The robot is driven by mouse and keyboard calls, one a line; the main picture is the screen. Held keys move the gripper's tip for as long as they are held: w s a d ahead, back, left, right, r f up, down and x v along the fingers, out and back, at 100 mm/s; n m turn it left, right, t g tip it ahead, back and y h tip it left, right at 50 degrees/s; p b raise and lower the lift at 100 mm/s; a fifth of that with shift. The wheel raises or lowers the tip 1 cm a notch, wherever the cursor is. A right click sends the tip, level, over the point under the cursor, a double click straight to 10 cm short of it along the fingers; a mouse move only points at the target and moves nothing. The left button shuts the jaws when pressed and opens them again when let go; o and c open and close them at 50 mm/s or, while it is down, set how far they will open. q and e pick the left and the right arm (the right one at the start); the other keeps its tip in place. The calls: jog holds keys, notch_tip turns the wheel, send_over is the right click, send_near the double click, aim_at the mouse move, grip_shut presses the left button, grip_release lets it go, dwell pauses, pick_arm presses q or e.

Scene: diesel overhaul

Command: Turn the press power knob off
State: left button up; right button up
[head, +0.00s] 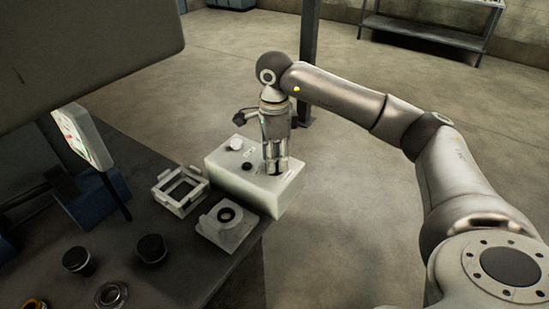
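A pale control box (232,184) sits at the right edge of the dark bench. On its top are a round white button (236,143) and a small black knob (247,166), with small dark markings near them. My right gripper (277,168) points straight down over the right part of the box top, its fingertips at or just above the surface. The gripper covers whatever is under it, so I cannot tell which control is the power knob or whether the fingers hold one. The finger gap is too small to judge. My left gripper is not in view.
On the bench (140,225) stand a white square frame (179,189), a pale block with a dark ring (226,226), black cylindrical parts (151,249) and a metal ring (110,295). A large dark panel fills the upper left. A dark post (309,50) rises behind the box. Floor right of the bench is clear.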

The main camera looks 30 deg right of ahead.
notch_tip(320, 180, up, 11)
dwell(0.3)
dwell(0.5)
